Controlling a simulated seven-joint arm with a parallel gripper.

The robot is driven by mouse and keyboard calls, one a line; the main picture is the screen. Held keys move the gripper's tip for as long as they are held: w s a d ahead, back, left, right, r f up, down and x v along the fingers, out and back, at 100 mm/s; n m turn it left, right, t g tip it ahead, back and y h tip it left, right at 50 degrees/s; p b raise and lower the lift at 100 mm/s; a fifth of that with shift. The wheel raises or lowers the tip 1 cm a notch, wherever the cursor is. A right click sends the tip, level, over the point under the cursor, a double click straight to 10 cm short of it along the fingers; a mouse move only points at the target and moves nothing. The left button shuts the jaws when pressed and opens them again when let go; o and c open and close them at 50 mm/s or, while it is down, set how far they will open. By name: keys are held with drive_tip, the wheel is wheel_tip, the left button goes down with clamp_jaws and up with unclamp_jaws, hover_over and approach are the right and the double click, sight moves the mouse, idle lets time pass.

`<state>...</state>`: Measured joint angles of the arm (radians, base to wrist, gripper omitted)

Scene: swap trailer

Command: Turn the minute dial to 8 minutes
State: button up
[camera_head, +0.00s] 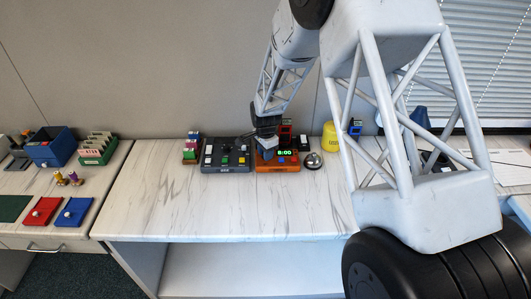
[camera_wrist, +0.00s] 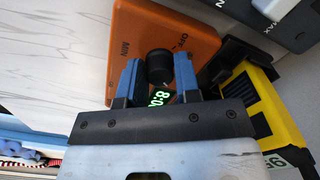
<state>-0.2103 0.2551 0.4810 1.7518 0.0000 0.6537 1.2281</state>
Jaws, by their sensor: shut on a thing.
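The orange timer box (camera_head: 290,167) stands near the back edge of the white table, and its green display (camera_head: 285,153) reads 8:00. In the wrist view the orange face (camera_wrist: 125,70) carries the labels MIN and OFF. A round black dial (camera_wrist: 159,66) sits on that face between the two blue fingers of my gripper (camera_wrist: 160,78). My gripper is shut on the dial. The display (camera_wrist: 160,97) shows partly behind my gripper, with an 8 legible. In the head view my gripper (camera_head: 267,150) is over the left part of the box and hides the dial.
A dark grey button panel (camera_head: 227,158) stands close to the timer's left, and a silver bell (camera_head: 313,160) to its right. A yellow object (camera_head: 330,137) stands behind on the right. The table's front (camera_head: 230,215) is clear.

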idle(0.5)
drive_tip(key=o, duration=0.9)
drive_tip(key=shift+r, duration=0.15)
wheel_tip(320, 180, up, 7)
drive_tip(key=shift+r, duration=0.25)
